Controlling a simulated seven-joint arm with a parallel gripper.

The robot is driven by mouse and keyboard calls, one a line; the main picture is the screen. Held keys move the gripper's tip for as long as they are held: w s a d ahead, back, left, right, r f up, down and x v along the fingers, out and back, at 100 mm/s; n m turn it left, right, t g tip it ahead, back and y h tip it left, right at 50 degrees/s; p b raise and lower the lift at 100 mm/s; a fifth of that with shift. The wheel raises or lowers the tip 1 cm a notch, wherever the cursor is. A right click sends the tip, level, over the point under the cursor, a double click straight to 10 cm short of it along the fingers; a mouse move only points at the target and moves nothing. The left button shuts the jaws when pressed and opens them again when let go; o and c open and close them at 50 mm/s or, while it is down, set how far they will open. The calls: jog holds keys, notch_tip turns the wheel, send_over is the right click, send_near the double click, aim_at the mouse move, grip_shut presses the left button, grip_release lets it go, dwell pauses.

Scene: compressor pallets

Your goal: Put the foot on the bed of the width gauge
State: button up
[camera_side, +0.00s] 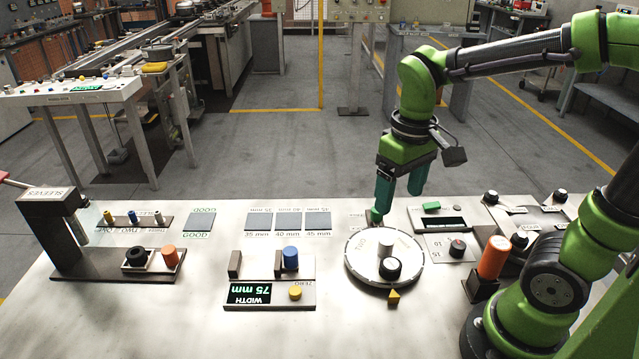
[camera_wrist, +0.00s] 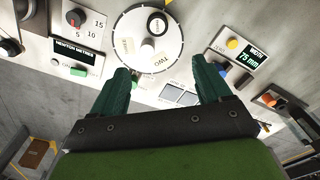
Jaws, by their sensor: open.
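The width gauge (camera_side: 268,294) is a low station at front centre; its upside-down display reads 75 mm, and it also shows in the wrist view (camera_wrist: 254,57). Its bed (camera_side: 266,268) shows bare between a dark upright block and a blue cylinder (camera_side: 291,257). I cannot tell for sure which thing is the foot. A small green piece (camera_side: 376,216) stands at the back edge of the round white disc (camera_side: 361,268), near a label too small to read. My gripper (camera_side: 400,197) is open and empty above the disc's back edge; its fingers show in the wrist view (camera_wrist: 161,66).
The disc carries a grey post (camera_side: 386,245) and a black knob (camera_side: 390,268). Grey pads (camera_side: 289,221) marked 35, 40 and 45 mm lie behind the gauge. A torque panel (camera_side: 447,244) and an orange cylinder (camera_side: 493,257) stand right. The sleeve station (camera_side: 60,225) is left.

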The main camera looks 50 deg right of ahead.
aim_at(391, 264)
jog(key=f, duration=1.6)
jog(key=shift+s+f, duration=0.25)
jog(key=shift+s, duration=0.05)
jog(key=shift+c, duration=0.2)
